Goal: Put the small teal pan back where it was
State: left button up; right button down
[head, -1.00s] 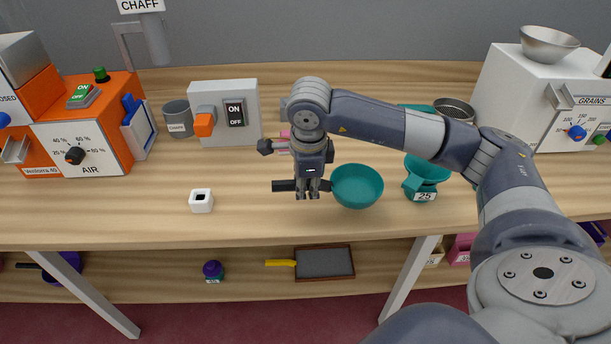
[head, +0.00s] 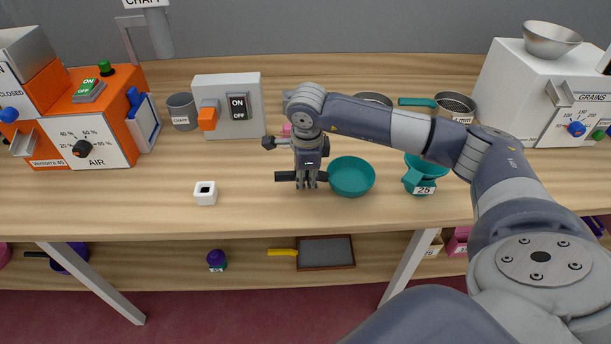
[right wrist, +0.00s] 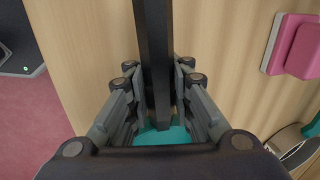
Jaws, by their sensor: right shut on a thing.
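The small teal pan (head: 353,178) is a round bowl with a straight black handle (head: 286,176). It is over the front middle of the wooden table, roughly level; I cannot tell whether its base touches the tabletop. My right gripper (head: 307,185) points down and is shut on the handle. In the right wrist view the handle (right wrist: 153,55) runs between the fingers, and a strip of teal (right wrist: 163,136) shows below them. My left gripper is not in view.
A teal funnel-like vessel labelled 25 (head: 424,172) stands just right of the pan. A small white block (head: 205,193) stands left. A grey switch box (head: 226,105) and a pink object (right wrist: 297,45) are behind. The front table is clear between block and handle.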

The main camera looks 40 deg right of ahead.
jog(key=shift+f, duration=0.35)
jog(key=c, duration=1.4)
grip_release()
jog(key=shift+r, duration=0.1)
jog(key=shift+r+p, duration=0.3)
jog(key=shift+p, duration=0.1)
jog(key=r+b, duration=0.2)
jog(key=r, duration=0.2)
jog(key=shift+s+a+r+b, duration=0.2)
jog(key=shift+s+a+b, duration=0.15)
jog(key=shift+a+b, duration=0.05)
notch_tip(320, 180, up, 6)
jog(key=s, duration=0.1)
jog(key=shift+a, duration=0.25)
jog(key=shift+s+f, duration=0.1)
jog(key=shift+f, duration=0.05)
